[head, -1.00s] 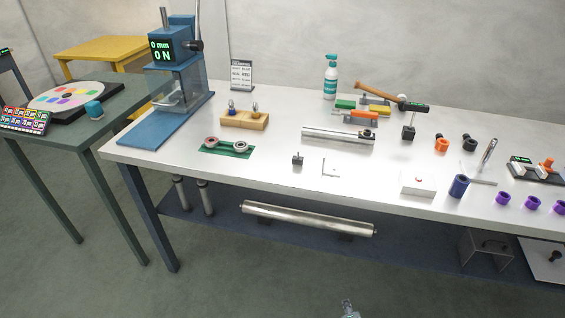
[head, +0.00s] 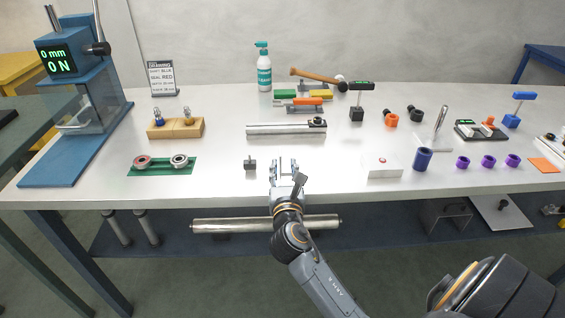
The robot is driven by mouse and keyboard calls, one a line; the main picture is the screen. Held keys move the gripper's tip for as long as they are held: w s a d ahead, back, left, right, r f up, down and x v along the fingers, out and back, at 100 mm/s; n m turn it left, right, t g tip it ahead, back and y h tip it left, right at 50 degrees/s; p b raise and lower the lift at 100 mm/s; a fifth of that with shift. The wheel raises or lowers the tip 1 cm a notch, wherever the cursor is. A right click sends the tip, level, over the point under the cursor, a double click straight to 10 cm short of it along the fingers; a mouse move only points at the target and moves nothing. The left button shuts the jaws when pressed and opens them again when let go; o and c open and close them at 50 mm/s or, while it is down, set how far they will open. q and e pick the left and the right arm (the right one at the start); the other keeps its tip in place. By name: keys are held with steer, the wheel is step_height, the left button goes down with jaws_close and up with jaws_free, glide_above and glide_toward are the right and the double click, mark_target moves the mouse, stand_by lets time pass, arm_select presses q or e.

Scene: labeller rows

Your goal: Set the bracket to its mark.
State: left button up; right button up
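A small dark grey block with a short upright stub (head: 250,164), which looks like the bracket, stands on the white bench near its front edge. My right gripper (head: 286,163) is just to the right of it, over the front of the bench. Its two fingers point away from me and are apart, with nothing seen between them. The thin L-shaped mark on the bench top showed earlier to the right of the block; my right gripper now covers that place. My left gripper is not in view.
A metal rail (head: 286,130) lies behind. A blue press (head: 75,100) stands at the far left. The bench between block and mat is clear.

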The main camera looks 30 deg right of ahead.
mark_target(282, 170)
steer(key=x, duration=0.4)
steer(key=shift+w+f, duration=0.1)
steer(key=shift+f, duration=0.1)
steer(key=shift+w+d+r, duration=0.15)
steer(key=shift+w+d, duration=0.05)
steer(key=shift+w, duration=0.25)
steer(key=x, duration=0.4)
steer(key=shift+w+a, duration=0.1)
steer(key=shift+w, duration=0.2)
steer(key=shift+c, duration=0.2)
jaws_close()
